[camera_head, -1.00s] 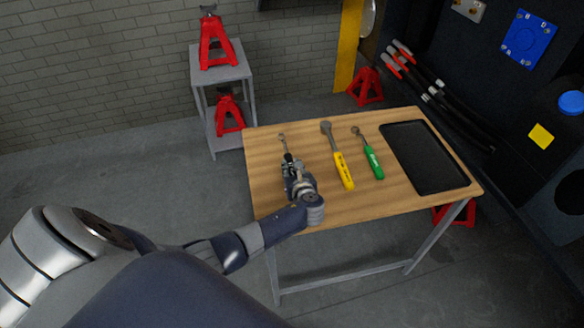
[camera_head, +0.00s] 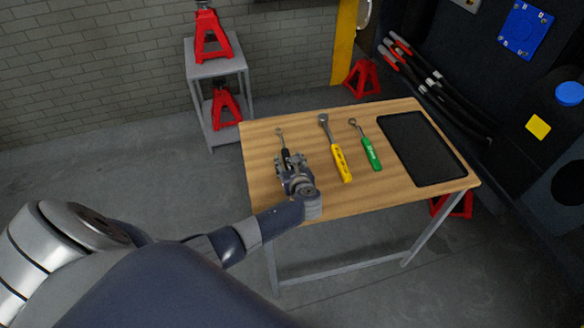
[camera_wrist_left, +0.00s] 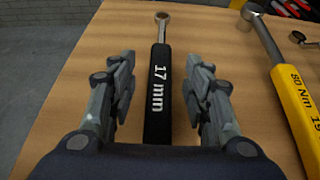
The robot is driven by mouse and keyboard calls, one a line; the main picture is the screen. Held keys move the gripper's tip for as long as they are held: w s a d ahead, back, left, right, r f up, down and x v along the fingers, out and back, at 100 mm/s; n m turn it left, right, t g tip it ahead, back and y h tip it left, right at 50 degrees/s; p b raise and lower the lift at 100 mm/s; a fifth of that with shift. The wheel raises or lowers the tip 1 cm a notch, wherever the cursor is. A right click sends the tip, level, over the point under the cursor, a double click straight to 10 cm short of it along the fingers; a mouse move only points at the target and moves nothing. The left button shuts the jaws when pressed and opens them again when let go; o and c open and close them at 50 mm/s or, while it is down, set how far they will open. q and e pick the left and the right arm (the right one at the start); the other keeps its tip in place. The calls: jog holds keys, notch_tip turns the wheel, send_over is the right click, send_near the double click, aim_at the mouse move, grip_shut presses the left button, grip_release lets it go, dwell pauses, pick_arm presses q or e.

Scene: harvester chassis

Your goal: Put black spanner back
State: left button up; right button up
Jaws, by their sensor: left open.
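The black spanner (camera_wrist_left: 158,92), marked "17 mm", lies on the wooden table top (camera_head: 390,192) with its ring end pointing away from me. In the head view the spanner (camera_head: 282,140) shows beyond my left gripper, its near part hidden. My left gripper (camera_head: 288,157) is open over the table's left part. In the left wrist view the fingers of the gripper (camera_wrist_left: 160,80) stand apart on either side of the black handle, with a gap on both sides. My right gripper does not show.
A black tray (camera_head: 421,150) occupies the table's right end. Red jack stands on a grey shelf (camera_head: 217,68) stand behind at the left.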

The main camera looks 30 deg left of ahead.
pick_arm(q)
jog(key=v, duration=1.1)
jog(key=shift+s+d+r, duration=0.15)
jog(key=shift+s+d, duration=0.05)
jog(key=shift+d, duration=0.1)
